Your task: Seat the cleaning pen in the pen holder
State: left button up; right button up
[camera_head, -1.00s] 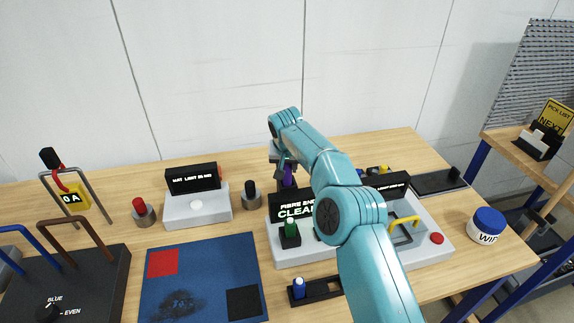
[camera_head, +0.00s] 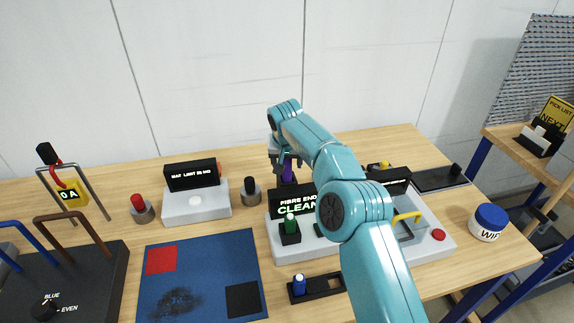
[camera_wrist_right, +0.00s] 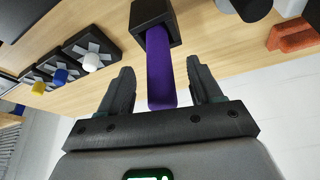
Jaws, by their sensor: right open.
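The purple cleaning pen (camera_wrist_right: 162,70) stands in a square black holder (camera_wrist_right: 150,14) in the right wrist view. Its lower end is hidden inside the holder. In the head view the pen (camera_head: 288,168) shows as a purple strip behind the screen reading CLEAN. My right gripper (camera_wrist_right: 163,82) is open, with one finger on each side of the pen and visible gaps between. In the head view the right gripper (camera_head: 279,160) is at the pen, partly hidden by its own arm. My left gripper is not in view.
A grey station with the CLEAN screen (camera_head: 297,204) and a green-topped piece (camera_head: 291,223) stands in front of the pen. A black-capped cylinder (camera_head: 250,192) stands left of it. A blue mat (camera_head: 205,262) lies front left. A wipes tub (camera_head: 488,224) stands right.

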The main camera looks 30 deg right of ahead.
jog(key=v, duration=1.4)
jog(key=shift+s+r, duration=0.15)
jog(key=shift+s, duration=0.05)
